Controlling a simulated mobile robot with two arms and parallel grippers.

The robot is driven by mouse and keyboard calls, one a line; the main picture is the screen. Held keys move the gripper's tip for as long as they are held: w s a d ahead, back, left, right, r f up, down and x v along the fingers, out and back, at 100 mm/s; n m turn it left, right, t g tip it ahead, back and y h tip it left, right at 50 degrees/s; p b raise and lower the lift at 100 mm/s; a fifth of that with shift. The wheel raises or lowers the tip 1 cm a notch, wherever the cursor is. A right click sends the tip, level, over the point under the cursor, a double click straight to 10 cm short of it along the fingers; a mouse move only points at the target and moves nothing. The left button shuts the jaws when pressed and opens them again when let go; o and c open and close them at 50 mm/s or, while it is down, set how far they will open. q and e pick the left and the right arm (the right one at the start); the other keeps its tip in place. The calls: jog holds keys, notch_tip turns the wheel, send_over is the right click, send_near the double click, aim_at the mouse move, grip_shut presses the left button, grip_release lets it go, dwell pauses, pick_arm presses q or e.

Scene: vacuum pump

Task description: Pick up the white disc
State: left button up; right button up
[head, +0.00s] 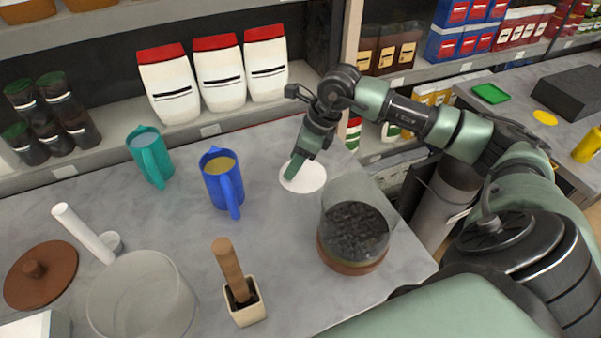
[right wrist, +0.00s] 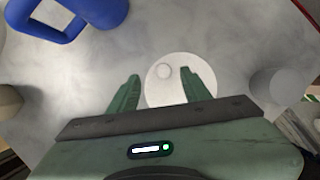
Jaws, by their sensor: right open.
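The white disc (head: 312,177) lies flat on the grey counter, right of the blue jug. My right gripper (head: 292,172) is over its left part, pointing down, and hides some of it. In the right wrist view the disc (right wrist: 168,94) shows a small round raised mark near its far edge. I cannot tell whether the fingertips touch the counter. My left gripper is not in view.
A blue jug (head: 221,185) and a teal jug (head: 150,158) stand left of the disc. A clear container with dark granules (head: 353,232) stands close in front of it, right. A white square pot (head: 247,311) with a wooden-handled tool is nearer. Shelves with white bottles (head: 219,75) are behind.

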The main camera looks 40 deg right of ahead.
aim_at(303, 172)
jog(key=x, duration=0.1)
jog(key=p+x, duration=0.1)
jog(key=x, duration=0.1)
jog(key=shift+d+f, duration=0.3)
jog(key=shift+f, duration=0.1)
jog(key=shift+w+a+f, duration=0.1)
jog(key=shift+f, duration=0.25)
grip_shut()
jog(key=shift+r, duration=0.1)
